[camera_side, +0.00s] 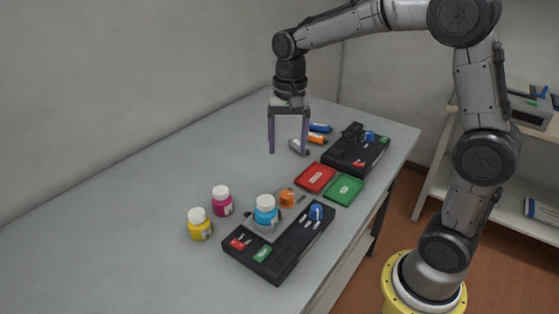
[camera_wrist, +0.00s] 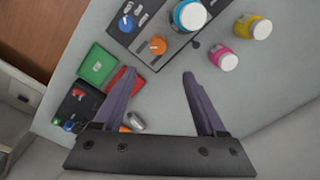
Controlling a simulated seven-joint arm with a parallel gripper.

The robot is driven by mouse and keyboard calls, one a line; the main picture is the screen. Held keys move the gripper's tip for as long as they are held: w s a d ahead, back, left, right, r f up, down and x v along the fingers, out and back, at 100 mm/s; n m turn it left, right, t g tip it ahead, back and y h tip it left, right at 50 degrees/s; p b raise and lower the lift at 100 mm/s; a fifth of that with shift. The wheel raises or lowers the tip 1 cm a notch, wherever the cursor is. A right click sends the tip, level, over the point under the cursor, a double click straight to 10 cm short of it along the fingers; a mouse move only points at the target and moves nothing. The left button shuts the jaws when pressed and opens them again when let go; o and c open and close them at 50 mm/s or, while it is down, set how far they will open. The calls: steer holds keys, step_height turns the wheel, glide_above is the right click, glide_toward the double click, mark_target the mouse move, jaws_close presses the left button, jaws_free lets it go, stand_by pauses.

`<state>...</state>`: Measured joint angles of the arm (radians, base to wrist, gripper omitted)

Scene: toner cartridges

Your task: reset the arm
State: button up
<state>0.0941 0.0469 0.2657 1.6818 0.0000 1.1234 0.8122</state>
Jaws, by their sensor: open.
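My gripper (camera_side: 287,148) is raised above the far half of the grey table in the side view, pointing down. Its two purple fingers are apart, with nothing between them. In the wrist view the open fingers of my gripper (camera_wrist: 157,75) show over bare table. The fingers stay clear of the bottles and trays in the side view.
A cyan bottle (camera_side: 265,212) stands at the near black station (camera_side: 276,262), with magenta (camera_side: 222,201) and yellow (camera_side: 199,225) bottles to its left. Red (camera_side: 315,178) and green (camera_side: 344,190) trays lie before the far black station (camera_side: 343,163). Cartridges (camera_side: 317,138) lie near it. The left table is clear.

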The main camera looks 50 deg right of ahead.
steer(key=s+a+r+n+t, duration=0.1)
steer(key=s+a+r+t, duration=0.1)
steer(key=s+r, duration=0.45)
steer(key=s+a+f+n+t, duration=0.1)
steer(key=s+f+n+t, duration=0.2)
steer(key=s+n, duration=0.6)
steer(key=s, duration=0.5)
steer(key=shift+s+a, duration=0.2)
steer(key=shift+a, duration=0.05)
